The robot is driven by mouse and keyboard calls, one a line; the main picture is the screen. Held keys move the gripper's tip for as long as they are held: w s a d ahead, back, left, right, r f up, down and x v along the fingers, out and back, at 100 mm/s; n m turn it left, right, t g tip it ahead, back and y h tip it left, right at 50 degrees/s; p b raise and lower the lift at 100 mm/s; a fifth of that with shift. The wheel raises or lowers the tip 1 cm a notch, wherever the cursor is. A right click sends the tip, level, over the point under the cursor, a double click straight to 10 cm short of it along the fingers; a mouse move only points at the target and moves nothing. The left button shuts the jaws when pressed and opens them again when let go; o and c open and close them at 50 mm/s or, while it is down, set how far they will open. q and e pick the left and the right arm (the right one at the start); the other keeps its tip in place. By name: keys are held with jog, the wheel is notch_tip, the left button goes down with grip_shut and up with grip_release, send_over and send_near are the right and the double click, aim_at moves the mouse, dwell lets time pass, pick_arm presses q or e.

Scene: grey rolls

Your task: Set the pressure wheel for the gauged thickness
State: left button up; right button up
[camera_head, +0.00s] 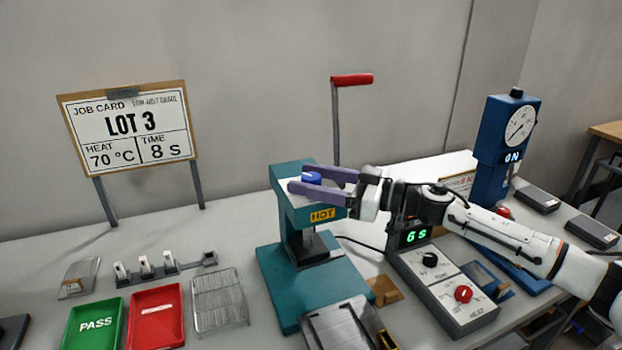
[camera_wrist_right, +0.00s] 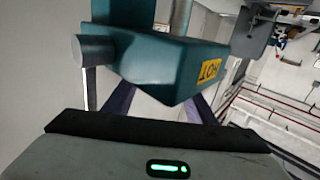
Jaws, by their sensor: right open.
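The pressure wheel appears to be the small blue knob (camera_head: 311,177) on top of the teal press (camera_head: 290,272), which bears a yellow HOT label (camera_head: 323,215). My right gripper (camera_head: 300,178) is open, with its purple fingers on either side of the blue knob at the press head. I cannot tell whether they touch it. In the right wrist view the teal press head (camera_wrist_right: 165,65) hides most of the fingers and the knob is not seen. The blue thickness gauge (camera_head: 491,150) stands at the right with a round dial and an ON display. My left gripper is not in view.
The job card (camera_head: 131,130) reads LOT 3, 70 °C, 8 S. A control box (camera_head: 440,280) shows 6 S, under my right arm. A green PASS tray (camera_head: 94,325), a red tray (camera_head: 156,315) and a wire rack (camera_head: 219,300) stand left of the press. A red-topped lever (camera_head: 351,80) rises behind it.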

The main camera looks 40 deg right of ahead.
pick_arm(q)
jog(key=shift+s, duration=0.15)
pick_arm(e)
jog(key=shift+c, duration=1.3)
jog(key=c, duration=0.8)
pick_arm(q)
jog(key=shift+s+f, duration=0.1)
